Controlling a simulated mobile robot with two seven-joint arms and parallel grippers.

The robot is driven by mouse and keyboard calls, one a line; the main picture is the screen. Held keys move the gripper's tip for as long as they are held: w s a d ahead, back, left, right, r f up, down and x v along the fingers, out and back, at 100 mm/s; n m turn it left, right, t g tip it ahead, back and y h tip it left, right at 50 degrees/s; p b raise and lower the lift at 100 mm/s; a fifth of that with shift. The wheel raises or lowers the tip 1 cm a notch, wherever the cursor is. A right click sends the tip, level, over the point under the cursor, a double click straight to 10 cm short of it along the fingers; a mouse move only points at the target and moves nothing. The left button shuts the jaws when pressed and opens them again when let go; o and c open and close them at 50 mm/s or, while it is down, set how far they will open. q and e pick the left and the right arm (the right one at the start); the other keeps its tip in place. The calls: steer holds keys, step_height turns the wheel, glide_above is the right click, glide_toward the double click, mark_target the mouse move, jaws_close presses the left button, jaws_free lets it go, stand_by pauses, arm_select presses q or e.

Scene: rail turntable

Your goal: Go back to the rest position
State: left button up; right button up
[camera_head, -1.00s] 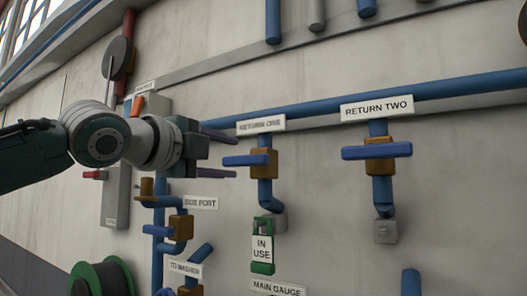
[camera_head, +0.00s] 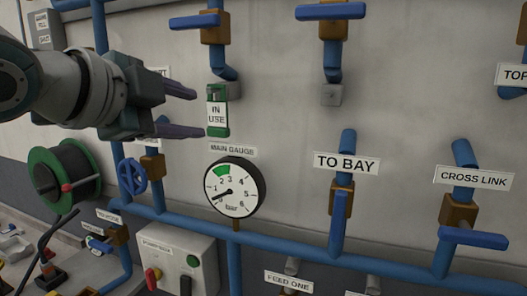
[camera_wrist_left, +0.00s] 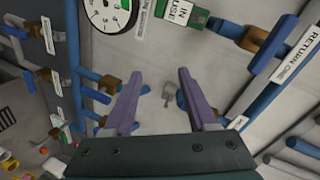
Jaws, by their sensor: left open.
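My left gripper (camera_head: 190,112) comes in from the left in the head view, in front of the pipe wall. Its two purple fingers are apart and nothing is between them. In the left wrist view the open fingers (camera_wrist_left: 158,100) point toward the wall, with bare wall and a small grey fitting showing between them. A green "IN USE" tag (camera_head: 217,113) hangs just right of the fingertips in the head view; I cannot tell the depth gap. My right gripper is in neither view.
The main gauge (camera_head: 235,187) sits below the gripper, its needle near the low end. A green reel (camera_head: 64,176) and a control box (camera_head: 178,262) are at lower left.

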arm_select(q)
steer(key=s+f+n+g+y, duration=0.1)
steer(key=s+f+n+g, duration=0.25)
steer(key=s+f, duration=0.55)
steer(key=s+a+f+n+g+y, duration=0.1)
steer(key=s+f+n, duration=0.3)
steer(key=s, duration=0.4)
steer(key=s+a+f+n+g+y+p, duration=0.1)
steer(key=s+a+f+n+g, duration=0.2)
steer(key=s, duration=0.5)
steer(key=s+a+f+n+g+y, duration=0.2)
steer(key=s+f+n, duration=0.3)
steer(key=s, duration=0.3)
steer(key=shift+s+a, duration=0.35)
steer(key=shift+a, duration=0.35)
